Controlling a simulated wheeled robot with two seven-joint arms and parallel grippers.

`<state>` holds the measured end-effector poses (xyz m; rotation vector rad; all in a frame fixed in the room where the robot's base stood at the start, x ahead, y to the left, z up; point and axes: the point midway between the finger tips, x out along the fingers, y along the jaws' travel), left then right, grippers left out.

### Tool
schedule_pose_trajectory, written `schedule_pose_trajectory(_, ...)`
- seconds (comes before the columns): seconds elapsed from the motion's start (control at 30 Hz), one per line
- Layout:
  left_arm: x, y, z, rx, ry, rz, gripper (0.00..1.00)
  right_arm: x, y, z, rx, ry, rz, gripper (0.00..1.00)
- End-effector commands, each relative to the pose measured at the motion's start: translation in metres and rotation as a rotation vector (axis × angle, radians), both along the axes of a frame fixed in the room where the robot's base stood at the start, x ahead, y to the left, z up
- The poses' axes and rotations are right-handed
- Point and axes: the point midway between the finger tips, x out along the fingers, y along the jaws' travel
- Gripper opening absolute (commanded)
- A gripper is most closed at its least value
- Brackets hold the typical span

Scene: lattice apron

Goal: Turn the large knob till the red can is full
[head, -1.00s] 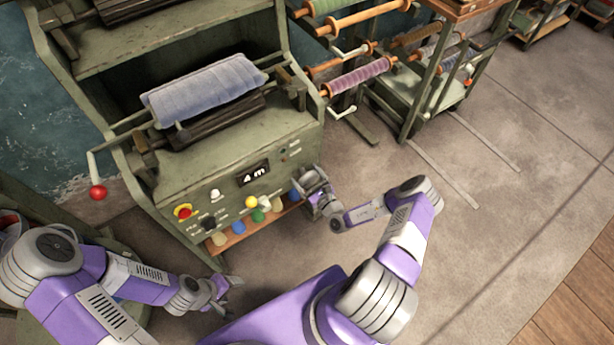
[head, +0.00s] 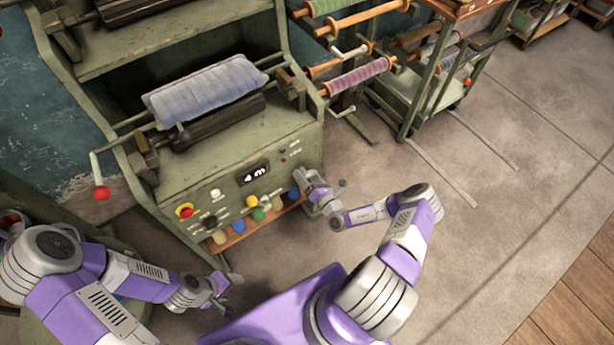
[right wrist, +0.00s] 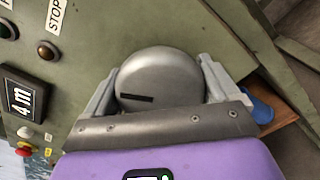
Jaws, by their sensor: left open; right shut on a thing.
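The large knob (right wrist: 160,82) is a round grey metal disc with a dark slot, on the green machine's front panel in the right wrist view. My right gripper (right wrist: 158,88) is shut on it, one finger on each side. In the head view my right gripper (head: 314,186) is at the panel's right end and hides the knob. My left gripper (head: 226,288) is open and empty, low in front of the machine. I cannot make out a red can in either view.
The green machine (head: 235,140) bears a blue-grey cloth roll (head: 205,92), a display (head: 253,173) reading 4 m, several coloured buttons and a red-ended crank (head: 101,192). A spool rack (head: 355,75) stands behind to the right. The floor at right is clear.

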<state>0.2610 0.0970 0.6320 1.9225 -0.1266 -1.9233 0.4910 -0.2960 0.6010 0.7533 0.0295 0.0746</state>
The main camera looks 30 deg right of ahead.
Motion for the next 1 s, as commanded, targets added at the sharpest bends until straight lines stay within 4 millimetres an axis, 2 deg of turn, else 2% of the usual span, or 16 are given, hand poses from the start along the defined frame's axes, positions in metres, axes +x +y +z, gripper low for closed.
schedule_pose_trajectory(0.6,0.000,0.000,-0.006,0.000,0.000,0.000,0.64,-0.001,0.000,-0.002,0.581,0.048,-0.001,0.58)
schedule_pose_trajectory(1.0,0.000,0.000,-0.010,0.000,0.000,0.000,0.64,-0.001,0.000,-0.002,0.853,0.069,-0.001,0.58)
